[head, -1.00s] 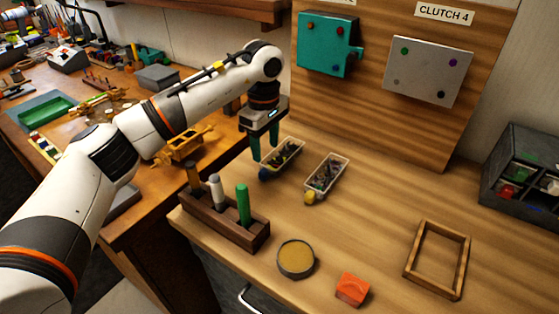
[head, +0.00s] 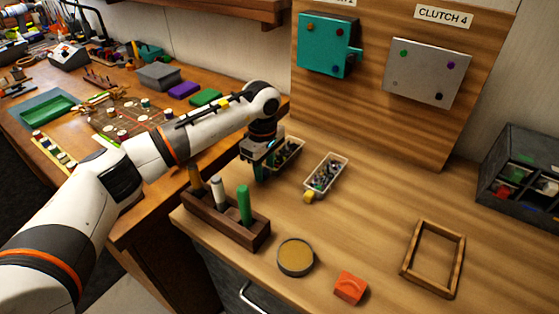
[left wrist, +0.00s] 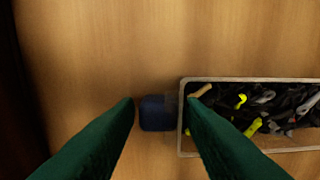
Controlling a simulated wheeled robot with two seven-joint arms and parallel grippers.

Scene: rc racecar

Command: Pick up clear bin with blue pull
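The clear bin with the blue pull (head: 292,150) stands on the wooden bench, filled with small dark parts. My left gripper (head: 259,172) is low at its near left end and hides the pull in the head view. In the left wrist view the blue pull (left wrist: 156,113) shows between the two open green fingers (left wrist: 160,103), with gaps on both sides. The right finger overlaps the end wall of the bin (left wrist: 181,125); I cannot tell whether it touches. My right gripper is not in view.
A second clear bin (head: 340,163) with a yellow pull (head: 308,196) stands close to the right. A dark wooden holder (head: 228,223) with upright markers is nearer. A round tin (head: 295,257), an orange block (head: 350,288) and a wooden frame (head: 406,262) lie on the bench.

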